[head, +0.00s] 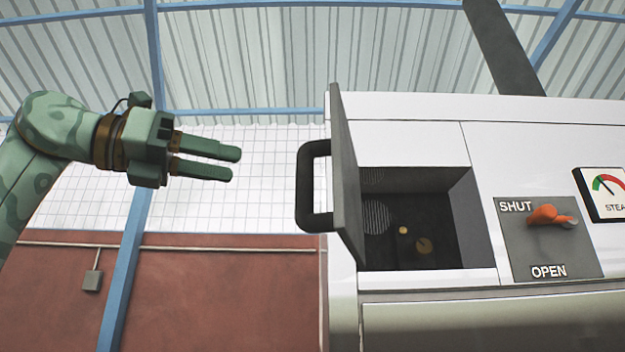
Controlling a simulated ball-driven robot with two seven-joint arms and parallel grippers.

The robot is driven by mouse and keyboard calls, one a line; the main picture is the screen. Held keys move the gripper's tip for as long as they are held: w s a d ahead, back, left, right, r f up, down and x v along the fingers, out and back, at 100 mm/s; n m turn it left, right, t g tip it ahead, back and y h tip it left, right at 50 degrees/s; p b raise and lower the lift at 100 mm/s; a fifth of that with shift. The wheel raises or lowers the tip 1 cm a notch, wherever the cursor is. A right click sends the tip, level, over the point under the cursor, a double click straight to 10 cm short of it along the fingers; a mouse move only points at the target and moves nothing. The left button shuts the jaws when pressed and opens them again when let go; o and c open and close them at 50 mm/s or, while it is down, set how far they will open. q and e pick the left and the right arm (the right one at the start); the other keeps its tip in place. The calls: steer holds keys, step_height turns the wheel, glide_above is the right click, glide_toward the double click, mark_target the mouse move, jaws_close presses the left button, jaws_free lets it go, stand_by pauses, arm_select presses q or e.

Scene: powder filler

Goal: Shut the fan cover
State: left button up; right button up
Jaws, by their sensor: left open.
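The fan cover (346,170) is a grey panel hinged at the left side of a white machine. It stands open, swung out and seen nearly edge-on. Its black handle (303,187) sticks out to the left. Behind the cover is a dark square recess (425,225) with a vent grille and small brass-coloured parts, partly hidden by the cover. My left gripper (236,164) is to the left of the handle, apart from it. Its two fingers point right with a gap between them, empty. My right gripper is not in view.
The white machine (400,130) fills the right side. It carries a grey plate (535,262) marked SHUT and OPEN with an orange lever (548,215), and a steam gauge (607,190). A dark duct (505,50) rises behind. The space between gripper and handle is clear.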

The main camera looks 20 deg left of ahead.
arm_select(q)
glide_toward(305, 179)
steer(key=w+x, duration=0.1)
steer(key=x, duration=0.2)
steer(key=p+x, duration=0.2)
steer(key=x, duration=0.6)
steer(key=shift+s+d+p, duration=0.1)
steer(key=shift+s+p, duration=0.1)
steer(key=shift+p, duration=0.15)
steer(key=shift+w+d+f, duration=0.1)
steer(key=shift+d, duration=0.05)
steer(key=shift+s, duration=0.25)
steer(key=shift+c, duration=0.4)
steer(key=shift+w, duration=0.1)
jaws_close()
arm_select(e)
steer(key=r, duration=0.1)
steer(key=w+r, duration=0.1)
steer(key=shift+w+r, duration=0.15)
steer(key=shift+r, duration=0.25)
